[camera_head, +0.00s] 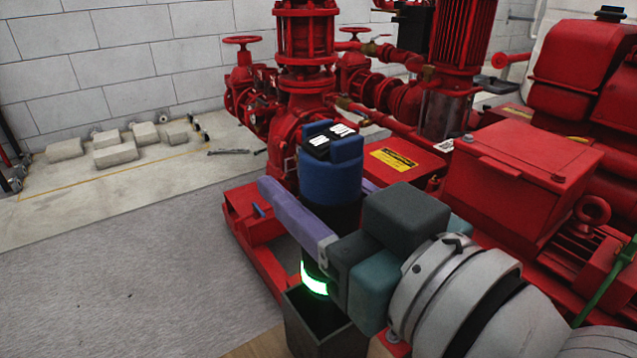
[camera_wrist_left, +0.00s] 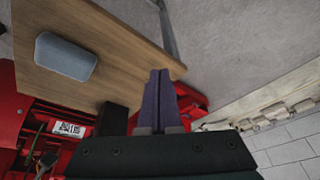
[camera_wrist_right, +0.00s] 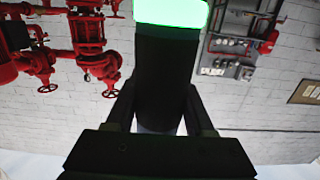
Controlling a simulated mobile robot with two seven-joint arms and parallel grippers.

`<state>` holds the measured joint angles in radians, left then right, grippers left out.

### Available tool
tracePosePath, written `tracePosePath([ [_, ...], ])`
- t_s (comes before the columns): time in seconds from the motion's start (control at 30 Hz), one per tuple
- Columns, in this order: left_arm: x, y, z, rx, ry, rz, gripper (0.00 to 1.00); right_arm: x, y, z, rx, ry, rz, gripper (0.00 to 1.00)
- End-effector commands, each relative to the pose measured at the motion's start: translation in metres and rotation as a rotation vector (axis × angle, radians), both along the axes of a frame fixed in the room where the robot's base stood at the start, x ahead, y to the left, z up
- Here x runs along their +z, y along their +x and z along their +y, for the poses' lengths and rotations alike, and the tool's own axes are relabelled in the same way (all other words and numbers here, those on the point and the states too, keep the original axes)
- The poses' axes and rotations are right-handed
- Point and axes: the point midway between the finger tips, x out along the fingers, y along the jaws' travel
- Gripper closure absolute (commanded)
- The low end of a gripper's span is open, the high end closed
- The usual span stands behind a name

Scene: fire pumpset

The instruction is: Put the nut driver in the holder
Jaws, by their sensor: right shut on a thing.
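The nut driver (camera_head: 329,178) has a blue top, a dark body and a glowing green band. It stands roughly upright in the head view. My right gripper (camera_head: 312,188) is shut around its dark body; the far finger is mostly hidden. The right wrist view shows the dark body (camera_wrist_right: 165,85) between both fingers and the green end beyond. The holder (camera_head: 322,335), a dark open-topped box, is directly below. The green band appears just above its rim; I cannot tell whether the tip is inside. My left gripper (camera_wrist_left: 160,80) shows purple fingers together, empty.
Red pump machinery (camera_head: 300,120) stands close behind and to the right. A wooden tabletop (camera_wrist_left: 120,50) with a grey-blue block (camera_wrist_left: 65,57) shows in the left wrist view. Grey floor (camera_head: 130,270) at the left is clear. Pale blocks (camera_head: 115,153) lie by the wall.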

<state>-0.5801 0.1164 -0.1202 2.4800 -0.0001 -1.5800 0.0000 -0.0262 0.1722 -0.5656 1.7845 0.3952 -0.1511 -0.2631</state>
Motion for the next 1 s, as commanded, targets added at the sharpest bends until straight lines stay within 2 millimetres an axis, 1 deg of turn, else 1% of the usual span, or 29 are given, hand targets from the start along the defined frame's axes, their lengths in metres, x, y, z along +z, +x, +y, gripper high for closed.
tracePosePath([
  [0.07,-0.006,0.000,0.001,-0.002,0.003,0.000,1.00,-0.006,0.000,0.000,-0.001,0.002,-0.005,1.00],
  [0.23,-0.025,0.000,0.002,-0.004,0.007,0.000,1.00,-0.036,0.000,0.000,0.000,0.000,-0.002,1.00],
  [0.3,-0.028,0.000,0.002,-0.005,0.008,0.000,1.00,-0.042,0.000,0.000,0.000,0.002,-0.003,1.00],
  [0.57,-0.026,0.000,0.002,-0.005,0.008,0.000,1.00,-0.040,0.000,0.000,-0.001,0.003,-0.004,1.00],
  [0.7,-0.029,0.000,0.002,-0.005,0.008,0.000,1.00,-0.044,0.000,0.000,-0.001,0.002,-0.004,1.00],
  [0.73,-0.028,0.000,0.002,-0.005,0.008,0.000,1.00,-0.045,0.000,0.000,0.000,-0.001,0.002,0.43],
  [0.97,-0.028,0.000,0.001,-0.002,0.003,0.000,1.00,-0.045,0.000,0.000,0.000,-0.001,0.002,0.17],
  [1.0,-0.028,0.000,0.001,-0.001,0.001,0.000,1.00,-0.045,0.000,0.000,0.000,-0.001,0.002,0.17],
])
